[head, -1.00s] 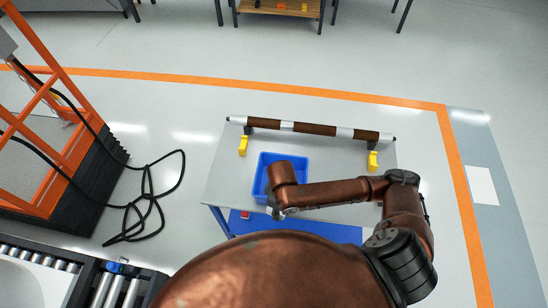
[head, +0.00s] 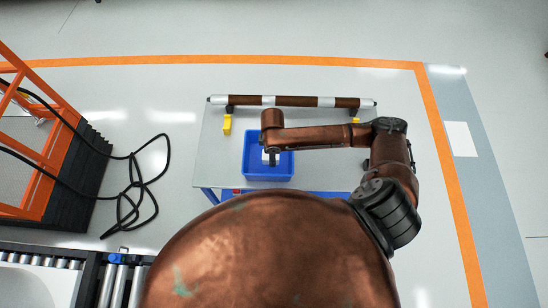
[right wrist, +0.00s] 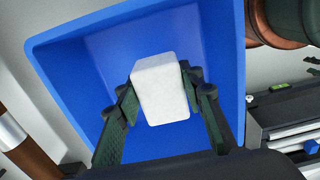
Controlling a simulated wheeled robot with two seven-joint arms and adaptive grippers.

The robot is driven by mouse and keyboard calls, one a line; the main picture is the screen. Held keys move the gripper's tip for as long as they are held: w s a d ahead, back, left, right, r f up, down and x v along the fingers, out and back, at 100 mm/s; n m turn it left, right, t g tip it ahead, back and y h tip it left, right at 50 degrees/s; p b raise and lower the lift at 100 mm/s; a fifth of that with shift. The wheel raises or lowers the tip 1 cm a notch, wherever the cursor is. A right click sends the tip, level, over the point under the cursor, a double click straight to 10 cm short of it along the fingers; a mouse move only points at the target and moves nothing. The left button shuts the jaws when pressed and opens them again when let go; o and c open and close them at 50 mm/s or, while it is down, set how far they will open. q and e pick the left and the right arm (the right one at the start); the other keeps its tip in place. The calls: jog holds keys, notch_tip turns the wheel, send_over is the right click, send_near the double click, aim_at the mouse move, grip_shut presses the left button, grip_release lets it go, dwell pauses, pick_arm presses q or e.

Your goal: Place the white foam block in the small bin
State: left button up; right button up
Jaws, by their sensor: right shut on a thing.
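The white foam block (right wrist: 160,88) is gripped between the two dark fingers of my right gripper (right wrist: 161,97) in the right wrist view. The small blue bin (right wrist: 60,62) lies behind and around the block in that view. In the head view my right gripper (head: 271,160) points down over the blue bin (head: 250,160), within its outline. A bit of white shows beside the fingers there. I cannot tell whether the block touches the bin floor. My left gripper is not in view.
The bin stands on a grey table (head: 213,150). A brown and white roller (head: 290,101) lies along its far edge, by a yellow piece (head: 227,125). An orange frame (head: 50,110) and black cable (head: 135,190) are at the left.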

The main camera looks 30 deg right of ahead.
jog(key=shift+w+d+f, duration=0.3)
jog(key=shift+f, duration=0.3)
jog(key=shift+w+d+f, duration=0.3)
jog(key=shift+f, duration=0.3)
notch_tip(320, 180, down, 3)
jog(key=shift+r, duration=0.15)
jog(key=o, duration=0.9)
jog(key=shift+o, duration=0.2)
notch_tip(320, 180, up, 12)
jog(key=shift+r+p, duration=0.1)
jog(key=shift+p, duration=0.2)
